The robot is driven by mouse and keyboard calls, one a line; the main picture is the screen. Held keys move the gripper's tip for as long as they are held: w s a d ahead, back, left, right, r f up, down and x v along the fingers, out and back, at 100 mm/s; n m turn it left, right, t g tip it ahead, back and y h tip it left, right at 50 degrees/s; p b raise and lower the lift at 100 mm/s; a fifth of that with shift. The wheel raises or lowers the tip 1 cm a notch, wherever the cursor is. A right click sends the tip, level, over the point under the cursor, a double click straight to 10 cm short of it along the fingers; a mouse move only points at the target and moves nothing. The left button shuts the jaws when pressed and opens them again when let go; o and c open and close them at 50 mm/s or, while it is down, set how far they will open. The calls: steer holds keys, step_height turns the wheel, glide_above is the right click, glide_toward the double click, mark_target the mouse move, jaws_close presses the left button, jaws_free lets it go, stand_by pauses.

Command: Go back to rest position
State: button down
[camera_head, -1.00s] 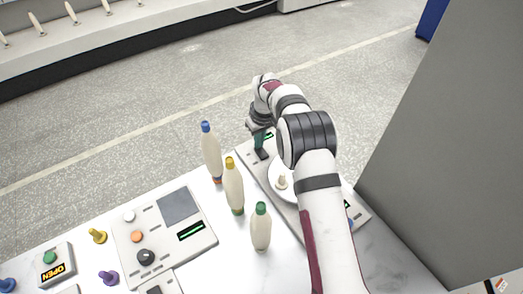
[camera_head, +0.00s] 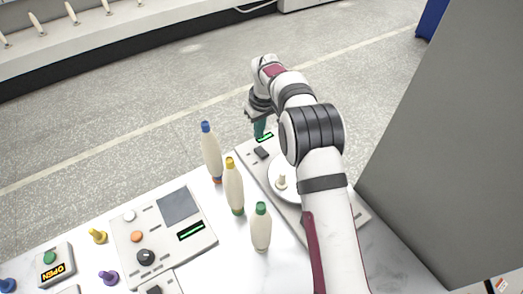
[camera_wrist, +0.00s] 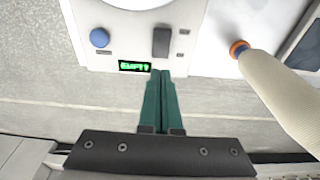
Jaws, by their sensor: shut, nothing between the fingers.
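My gripper (camera_wrist: 161,75) shows in the wrist view with its two green fingers pressed together and nothing between them. In the head view my gripper (camera_head: 259,130) hangs over the far end of a grey machine panel (camera_head: 250,155). The panel has a dark rocker switch (camera_head: 261,153), a green-lit display (camera_head: 265,137) and a round white plate with a peg (camera_head: 281,182). In the wrist view the display (camera_wrist: 134,67) reads "EMPTY", with a blue knob (camera_wrist: 99,38) and the switch (camera_wrist: 161,42) near it. My fingertips look apart from the switch.
Three cream bobbins stand left of the panel, with blue (camera_head: 212,155), yellow (camera_head: 233,188) and green (camera_head: 261,228) tops. A grey wall (camera_head: 450,150) bounds the right.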

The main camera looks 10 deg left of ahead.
steer(key=shift+r, duration=0.85)
steer(key=s+d+r+m, duration=0.4)
steer(key=s+d+r, duration=0.4)
steer(key=d+r, duration=0.15)
steer(key=s+d+r+m, duration=0.3)
steer(key=s+d, duration=0.1)
steer(key=s, duration=0.3)
steer(key=s+d+r+m, duration=0.2)
steer(key=s+d, duration=0.1)
steer(key=s, duration=0.4)
steer(key=s+d+f+m, duration=0.1)
steer(key=s+m, duration=0.1)
steer(key=s, duration=0.6)
steer(key=s+d+f+m+g, duration=0.1)
steer(key=s+d+f+m, duration=0.1)
steer(key=s, duration=0.6)
steer(key=shift+s+f+m+y, duration=0.2)
steer(key=shift+s+m+y, duration=0.1)
steer(key=shift+m, duration=0.5)
